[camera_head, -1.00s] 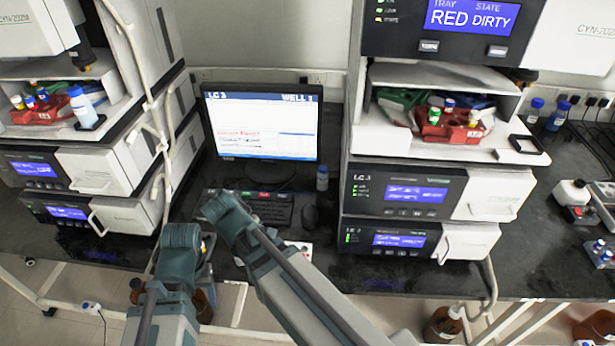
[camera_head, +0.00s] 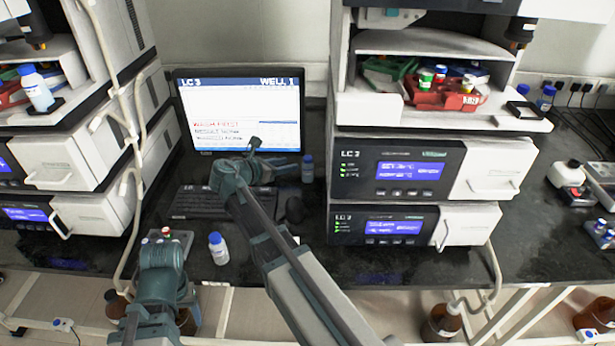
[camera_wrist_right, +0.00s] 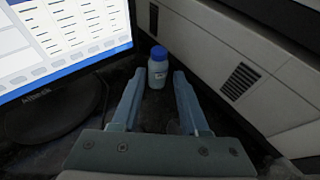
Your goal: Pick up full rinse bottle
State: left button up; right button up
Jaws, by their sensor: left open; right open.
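A small blue-capped bottle (camera_head: 307,168) stands upright on the bench just right of the monitor. In the right wrist view this bottle (camera_wrist_right: 158,68) is ahead, between the lines of the fingers but apart from them. My right gripper (camera_head: 254,146) is open and empty (camera_wrist_right: 156,85), in front of the monitor. A second blue-capped white bottle (camera_head: 218,248) stands near the bench's front edge, between my two arms. A third (camera_head: 37,88) stands on the left instrument's shelf. I cannot tell which bottle is full. My left gripper (camera_head: 163,246) is low at the front left, its fingertips mostly hidden.
The monitor (camera_head: 245,110) and keyboard (camera_head: 195,203) are close to my right arm. A mouse (camera_head: 294,208) lies beside it. The LC 3 instrument (camera_head: 400,172) walls off the right side. A small rack with vials (camera_head: 172,238) sits near my left gripper.

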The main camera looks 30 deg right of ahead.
aim_at(305, 160)
jog(key=b+x, duration=0.3)
jog(key=x, duration=0.5)
jog(key=shift+w+d, duration=0.2)
jog(key=shift+d, duration=0.15)
jog(key=shift+d, duration=0.1)
jog(key=b+x, duration=0.2)
jog(key=x, duration=0.2)
jog(key=shift+w+f, duration=0.15)
jog(key=shift+w+d+f, duration=0.1)
jog(key=shift+d, duration=0.35)
jog(key=shift+c, duration=0.3)
jog(key=c, duration=0.6)
